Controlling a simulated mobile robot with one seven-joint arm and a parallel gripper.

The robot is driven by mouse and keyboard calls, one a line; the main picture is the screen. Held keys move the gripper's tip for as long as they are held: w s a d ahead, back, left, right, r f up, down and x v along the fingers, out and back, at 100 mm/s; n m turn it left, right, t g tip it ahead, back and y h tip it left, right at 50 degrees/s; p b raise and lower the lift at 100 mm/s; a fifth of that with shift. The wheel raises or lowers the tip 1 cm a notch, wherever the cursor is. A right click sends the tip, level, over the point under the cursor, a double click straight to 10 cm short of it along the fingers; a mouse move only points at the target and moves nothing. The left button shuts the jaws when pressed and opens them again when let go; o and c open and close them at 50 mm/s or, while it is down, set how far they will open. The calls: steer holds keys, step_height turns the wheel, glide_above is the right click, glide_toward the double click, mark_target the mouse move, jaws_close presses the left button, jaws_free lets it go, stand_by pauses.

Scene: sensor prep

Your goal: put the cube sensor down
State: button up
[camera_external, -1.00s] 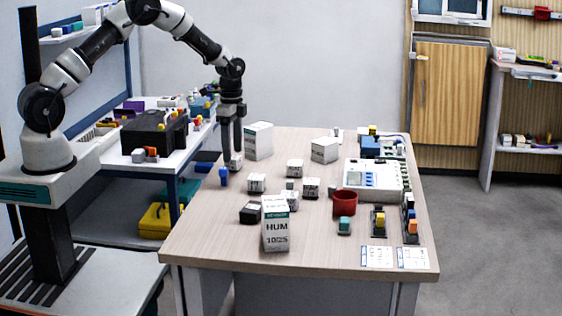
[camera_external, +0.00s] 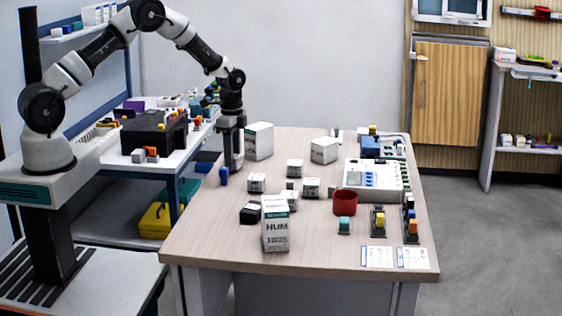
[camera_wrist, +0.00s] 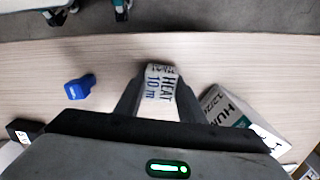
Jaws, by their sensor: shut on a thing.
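The cube sensor (camera_wrist: 160,91), a small white block printed "HEAT 10", is between the two fingers of my gripper (camera_wrist: 159,104) in the wrist view. The fingers are shut on its sides. In the external view my gripper (camera_external: 232,168) points down over the left part of the table (camera_external: 210,235), close above its surface. The cube cannot be made out clearly there, and I cannot tell if it touches the table. A small blue thing (camera_external: 224,176) stands just beside my gripper; it also shows left of the cube in the wrist view (camera_wrist: 80,88).
Similar white cubes (camera_external: 257,183) (camera_external: 294,168) (camera_external: 311,187) stand to the right. A tall HUM box (camera_external: 276,224) and a black box (camera_external: 250,213) are nearer the front. A white box (camera_external: 259,141) stands behind my gripper. A red cup (camera_external: 345,203) is farther right.

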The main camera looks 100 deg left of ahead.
step_height(320, 180, up, 10)
steer(key=shift+f, duration=0.25)
steer(key=shift+r, duration=0.2)
steer(key=shift+w+d+r+p, duration=0.15)
steer(key=shift+d+p, duration=0.15)
steer(key=shift+p, duration=0.05)
steer(key=w+d+r+p, duration=0.2)
steer(key=w+d, duration=0.1)
steer(key=d, duration=0.3)
steer(key=w+d+r+p, duration=0.1)
steer(key=w+d, duration=0.1)
steer(key=d, duration=0.5)
steer(key=s+d+r+n+p, duration=0.1)
steer(key=s+d+r+p, duration=0.15)
steer(key=d, duration=1.15)
steer(key=s+d+r+n+p, duration=0.1)
steer(key=d+r+p, duration=0.25)
steer(key=d, duration=1.05)
steer(key=b, duration=1.3)
glide_above(235, 197)
step_height(235, 197, down, 14)
steer(key=shift+f, duration=2.5)
steer(key=shift+f, duration=0.15)
